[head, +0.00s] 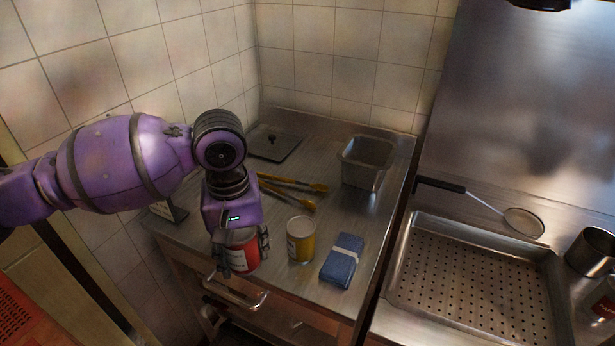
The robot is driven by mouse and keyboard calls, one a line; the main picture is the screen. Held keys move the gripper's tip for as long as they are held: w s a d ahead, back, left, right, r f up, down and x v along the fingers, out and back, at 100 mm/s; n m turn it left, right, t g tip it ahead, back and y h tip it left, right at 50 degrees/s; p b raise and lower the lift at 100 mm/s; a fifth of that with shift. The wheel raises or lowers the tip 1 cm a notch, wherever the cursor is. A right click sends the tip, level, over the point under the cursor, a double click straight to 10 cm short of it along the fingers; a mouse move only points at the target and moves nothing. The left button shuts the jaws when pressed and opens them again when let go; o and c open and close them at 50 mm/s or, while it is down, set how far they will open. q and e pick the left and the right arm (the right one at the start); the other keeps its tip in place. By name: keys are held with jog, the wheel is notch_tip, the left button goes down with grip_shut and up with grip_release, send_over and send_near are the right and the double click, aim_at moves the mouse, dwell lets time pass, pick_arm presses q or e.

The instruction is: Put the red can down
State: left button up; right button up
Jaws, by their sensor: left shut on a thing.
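The red can (243,252) with a pale label is near the front left of the steel counter (336,215). My left gripper (240,254) reaches down over it from above and is shut on it, one finger on each side. The can looks upright. Its top is partly hidden by the gripper, and I cannot tell whether its base touches the counter. My right gripper is not in view.
Yellow-handled tongs (290,186), a flat lid (273,143) and a metal container (366,162) lie behind. A perforated tray (470,285) is at right.

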aim_at(242, 236)
pick_arm(q)
notch_tip(242, 236, up, 3)
jog(key=shift+w+f, duration=0.1)
jog(key=shift+w, duration=0.05)
jog(key=shift+w+r+p, duration=0.1)
jog(key=shift+r+p, duration=0.15)
jog(key=shift+p, duration=0.05)
jog(key=w+f, duration=0.3)
jog(key=w, duration=0.1)
jog(key=w+f+b, duration=0.1)
jog(key=w+f, duration=0.2)
jog(key=w, duration=0.1)
jog(key=w+f+b, duration=0.1)
jog(key=w+f, duration=0.1)
jog(key=w, duration=0.2)
jog(key=shift+w+d+f, duration=0.2)
jog(key=shift+w+f, duration=0.1)
jog(key=shift+f, duration=0.1)
jog(key=shift+w+f+b, duration=0.15)
jog(key=shift+w+b, duration=0.05)
jog(key=shift+b, duration=0.1)
jog(key=shift+w+f, duration=0.15)
jog(key=f, duration=0.3)
jog(key=shift+w+f, duration=0.15)
jog(key=shift+w, duration=0.1)
jog(key=shift+f, duration=0.1)
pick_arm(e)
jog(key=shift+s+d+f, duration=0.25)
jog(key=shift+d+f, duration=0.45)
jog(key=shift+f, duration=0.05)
